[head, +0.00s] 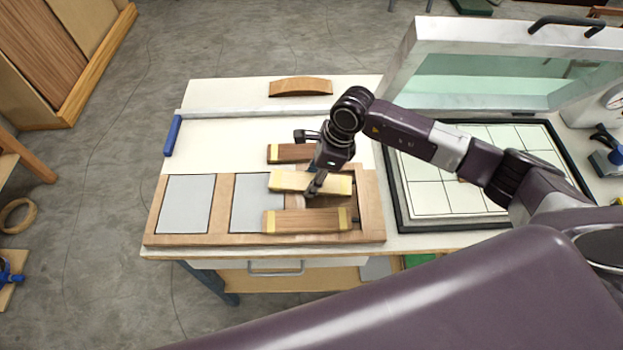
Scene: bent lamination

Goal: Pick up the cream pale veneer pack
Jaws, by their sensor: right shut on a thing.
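The cream pale veneer pack (290,181) is a light bar with yellowish ends, lying level across the right part of the wooden tray (223,205). My right gripper (315,188) comes down over it from above and is shut on it right of its middle. The fingers hide part of the pack. I cannot tell whether the pack touches the tray or is slightly above it. My left gripper is not in view.
A brown pack (305,220) lies in front of the cream one, and a darker pack (287,153) lies behind it. Grey panels fill the tray's left part. A curved wooden piece (300,87) lies at the back. A gridded press bed (470,170) with a raised lid (480,75) stands right.

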